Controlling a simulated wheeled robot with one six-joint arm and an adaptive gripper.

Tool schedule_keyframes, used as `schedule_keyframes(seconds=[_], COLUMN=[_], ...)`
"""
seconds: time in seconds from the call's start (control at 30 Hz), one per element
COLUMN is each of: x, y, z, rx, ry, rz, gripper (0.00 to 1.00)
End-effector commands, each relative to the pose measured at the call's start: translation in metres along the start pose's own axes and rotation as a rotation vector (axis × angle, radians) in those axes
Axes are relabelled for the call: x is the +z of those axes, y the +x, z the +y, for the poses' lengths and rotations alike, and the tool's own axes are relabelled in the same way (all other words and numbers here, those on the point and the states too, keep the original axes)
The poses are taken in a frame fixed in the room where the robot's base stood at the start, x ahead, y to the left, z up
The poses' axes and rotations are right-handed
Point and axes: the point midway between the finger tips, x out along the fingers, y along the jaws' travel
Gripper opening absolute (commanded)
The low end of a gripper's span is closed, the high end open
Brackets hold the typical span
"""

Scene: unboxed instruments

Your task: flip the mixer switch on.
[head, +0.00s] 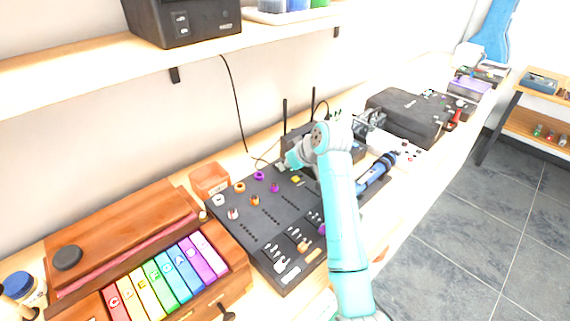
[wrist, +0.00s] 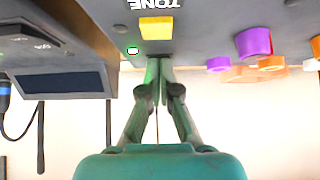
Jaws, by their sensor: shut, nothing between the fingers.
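The mixer is a dark panel (head: 252,230) with coloured knobs and rows of faders, on the bench in the middle of the head view. A yellow square (head: 296,179) sits near its back edge; it shows below the word TONE in the wrist view (wrist: 155,27). Contact cannot be told. I cannot make out the switch; the fingertips may hide it. In the head view my arm partly covers the panel.
Purple knobs (wrist: 253,42) and orange knobs stand to one side of the fingertips. A dark device with a screen (wrist: 62,82) is on the other side.

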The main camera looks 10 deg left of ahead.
Motion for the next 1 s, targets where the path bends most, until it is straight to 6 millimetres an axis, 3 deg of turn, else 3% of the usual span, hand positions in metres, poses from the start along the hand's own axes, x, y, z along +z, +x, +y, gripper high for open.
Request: schedule_keyframes(seconds=[0.8, 1.0], x=[-0.012, -0.030], y=[-0.013, -0.025], z=[0.000, 0.000], rx=[0.001, 0.002], ry=[0.000, -0.001], rz=[0.000, 0.001], gripper=[0.00, 0.00])
